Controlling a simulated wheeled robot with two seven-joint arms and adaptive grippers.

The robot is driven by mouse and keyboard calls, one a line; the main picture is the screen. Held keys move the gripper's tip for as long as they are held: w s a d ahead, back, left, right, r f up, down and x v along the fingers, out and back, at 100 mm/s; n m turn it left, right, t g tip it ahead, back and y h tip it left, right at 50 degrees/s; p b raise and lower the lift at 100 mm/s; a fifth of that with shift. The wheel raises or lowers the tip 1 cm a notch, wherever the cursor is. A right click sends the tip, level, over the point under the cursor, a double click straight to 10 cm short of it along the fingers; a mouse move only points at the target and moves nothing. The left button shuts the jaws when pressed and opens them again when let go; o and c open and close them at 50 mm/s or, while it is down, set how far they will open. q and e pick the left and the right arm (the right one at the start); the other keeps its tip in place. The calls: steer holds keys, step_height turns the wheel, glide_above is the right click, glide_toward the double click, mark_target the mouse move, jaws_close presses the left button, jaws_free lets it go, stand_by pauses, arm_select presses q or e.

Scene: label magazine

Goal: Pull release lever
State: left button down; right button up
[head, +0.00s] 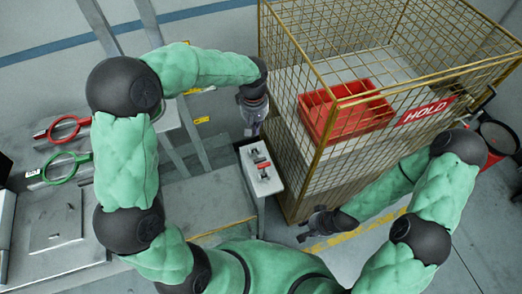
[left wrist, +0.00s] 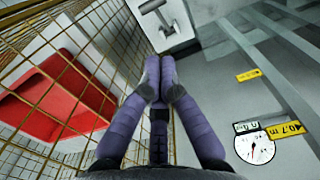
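A grey box (head: 260,180) beside the cage carries small dark levers or handles and a red part (head: 263,165) on its top. I cannot tell which is the release lever.
A wire cage (head: 320,170) with a HOLD sign (head: 427,110) and a red bin (head: 345,115) inside stands right of the box. Yellow tags (left wrist: 249,75) and a dial (left wrist: 254,145) show in the left wrist view.

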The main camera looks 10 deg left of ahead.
mark_target(264, 165)
arm_select(q)
steer(key=s+f, duration=0.1)
steer(key=f, duration=0.2)
steer(key=s+d+f, duration=0.1)
steer(key=f, duration=0.3)
steer(key=d+f, duration=0.1)
steer(key=f, duration=0.2)
steer(key=shift+s+f, duration=0.3)
steer(key=shift+s, duration=0.1)
steer(key=shift+s+d+f, duration=0.15)
steer(key=shift+s+d, duration=0.1)
steer(key=shift+s, duration=0.15)
steer(key=shift+b, duration=0.4)
